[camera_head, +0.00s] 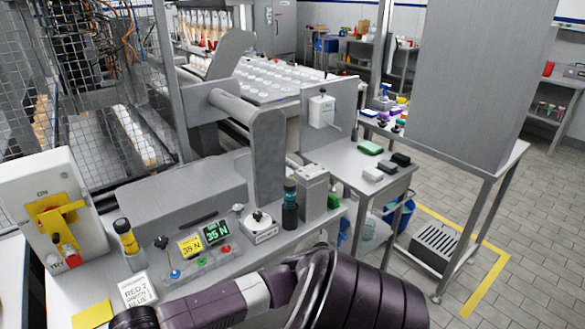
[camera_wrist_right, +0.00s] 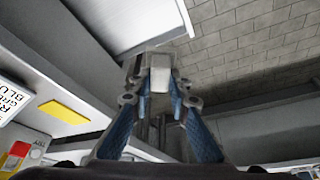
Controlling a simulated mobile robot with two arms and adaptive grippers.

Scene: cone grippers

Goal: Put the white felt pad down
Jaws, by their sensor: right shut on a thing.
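In the right wrist view my right gripper (camera_wrist_right: 160,75) is shut, with its blue-padded fingers closing together toward the tips. A small white piece, which I take to be the white felt pad (camera_wrist_right: 160,80), sits between the fingertips. Its far side is hidden. In the head view my dark right arm crosses the bottom of the picture, and its gripper does not show there. My left gripper is in neither view.
The workbench holds a yellow note (camera_head: 92,315), a lettered white card (camera_head: 138,290), green and yellow 35 N displays (camera_head: 215,232) and a dark bottle (camera_head: 290,206). A side table (camera_head: 345,158) carries green, pale and black blocks. Grey tiled floor (camera_head: 490,210) lies to the right.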

